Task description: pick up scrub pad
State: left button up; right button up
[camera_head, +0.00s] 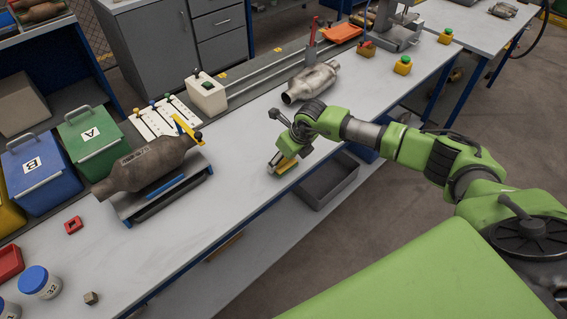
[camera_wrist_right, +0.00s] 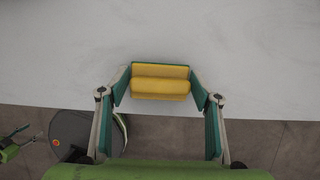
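The scrub pad (camera_wrist_right: 160,88) is a yellow block with a thin green layer along its far edge. In the wrist view it sits between the two fingers, near the table edge. In the head view a bit of its yellow (camera_head: 286,165) shows under the right gripper (camera_head: 279,161), at the front edge of the workbench (camera_head: 240,186). My right gripper (camera_wrist_right: 160,87) is open around the pad, one finger at each end. A narrow gap shows beside the nearer part of the pad; contact at the tips cannot be made out.
A metal converter (camera_head: 311,82) lies behind the gripper. A larger brown converter (camera_head: 150,165) rests on a cradle to the left. The bench between cradle and gripper is clear.

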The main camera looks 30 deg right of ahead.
jog(key=shift+r, duration=0.1)
jog(key=shift+r, duration=0.15)
notch_tip(320, 180, up, 3)
jog(key=shift+s+a+b, duration=0.15)
jog(key=shift+b, duration=0.25)
jog(key=s+a+r+b, duration=0.2)
jog(key=s+r, duration=0.2)
jog(key=s, duration=0.2)
jog(key=s+a+r+b, duration=0.2)
jog(key=s+a+r, duration=0.1)
jog(key=s+r, duration=0.2)
jog(key=shift+s+a+r, duration=0.25)
jog(key=shift+s+a, duration=0.05)
jog(key=shift+s, duration=0.4)
jog(key=o, duration=0.4)
jog(key=shift+c, duration=1.3)
